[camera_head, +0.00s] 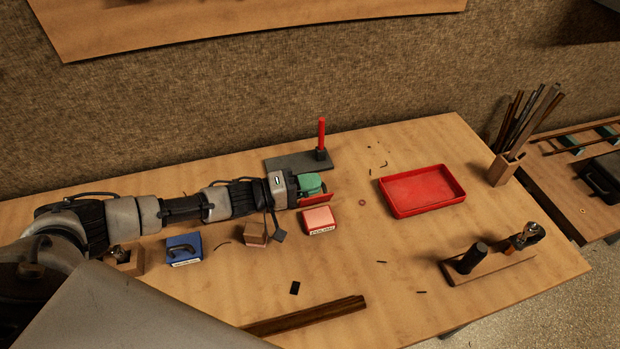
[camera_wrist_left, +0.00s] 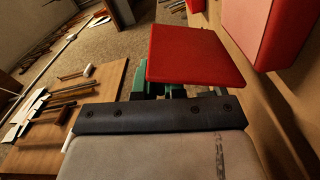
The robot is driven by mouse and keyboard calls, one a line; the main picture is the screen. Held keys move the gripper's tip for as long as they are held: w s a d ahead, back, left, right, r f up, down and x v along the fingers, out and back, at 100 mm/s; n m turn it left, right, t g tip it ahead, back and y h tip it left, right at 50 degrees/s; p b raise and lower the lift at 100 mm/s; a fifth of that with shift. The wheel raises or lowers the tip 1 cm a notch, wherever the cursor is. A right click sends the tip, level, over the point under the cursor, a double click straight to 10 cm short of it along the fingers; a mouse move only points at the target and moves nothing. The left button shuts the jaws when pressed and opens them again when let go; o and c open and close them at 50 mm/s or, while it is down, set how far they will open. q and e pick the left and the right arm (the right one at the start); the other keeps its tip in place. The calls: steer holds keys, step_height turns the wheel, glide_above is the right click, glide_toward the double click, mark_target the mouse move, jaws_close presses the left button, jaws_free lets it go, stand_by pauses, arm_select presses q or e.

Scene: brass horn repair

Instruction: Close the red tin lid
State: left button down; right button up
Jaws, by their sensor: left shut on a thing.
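The red tin (camera_head: 319,218) stands on the bench near the middle, with a white label on its front and a paler top. It also shows in the wrist view at the upper right (camera_wrist_left: 277,32). The red lid (camera_head: 317,201) is at the tin's back side, seen nearly edge-on. In the wrist view the lid is a flat red square (camera_wrist_left: 195,55), with a gap between it and the tin. My left gripper (camera_head: 312,186), with green fingers, is shut on the lid just behind the tin. The fingers are partly hidden by the lid. My right gripper is not in view.
A dark plate with a red upright stick (camera_head: 321,135) stands behind my gripper. A red tray (camera_head: 424,190) is to the right. A blue tin (camera_head: 184,248) and a wooden block (camera_head: 254,234) lie left of the red tin. The bench in front of the tin is mostly clear.

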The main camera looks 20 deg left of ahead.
arm_select(q)
steer(key=shift+s, duration=0.1)
stand_by(0.4)
steer(key=c, duration=1.2)
jaws_free()
